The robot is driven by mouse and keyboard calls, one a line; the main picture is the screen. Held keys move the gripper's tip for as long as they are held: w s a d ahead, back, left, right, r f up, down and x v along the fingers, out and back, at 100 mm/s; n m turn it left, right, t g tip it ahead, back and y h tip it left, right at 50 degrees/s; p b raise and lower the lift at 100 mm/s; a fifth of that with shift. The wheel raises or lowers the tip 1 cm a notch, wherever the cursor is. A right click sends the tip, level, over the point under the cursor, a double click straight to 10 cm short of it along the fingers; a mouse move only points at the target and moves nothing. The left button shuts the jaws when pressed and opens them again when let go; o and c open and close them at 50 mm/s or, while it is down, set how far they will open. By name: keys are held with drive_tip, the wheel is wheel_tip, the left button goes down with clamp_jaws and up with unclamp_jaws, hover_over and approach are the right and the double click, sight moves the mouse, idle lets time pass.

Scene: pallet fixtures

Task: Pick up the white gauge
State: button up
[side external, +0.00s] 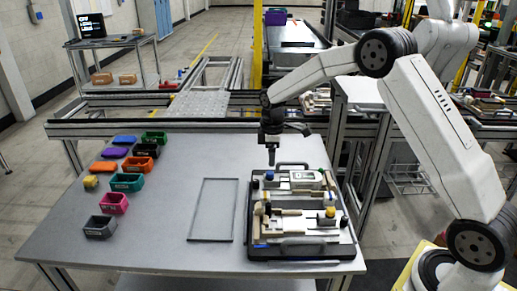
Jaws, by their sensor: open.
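A white piece with a dark-edged window, which looks like the white gauge (304,177), lies in the far part of the black pallet tray (343,252) at the right of the table. My gripper (271,162) points straight down above the tray's far left corner. It is open and empty, to the left of the white piece and apart from it. The fingers are small in this view, and their exact height above the tray is hard to tell.
The tray also holds pale blocks, a blue-topped part (269,175) and a yellow-topped part (330,212). A flat rectangular frame (213,238) lies left of it. Several coloured bins, including a pink one (114,203), stand at the table's left. The table between is clear.

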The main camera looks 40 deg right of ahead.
drive_tip(key=shift+o, duration=0.2)
drive_tip(key=o, duration=0.4)
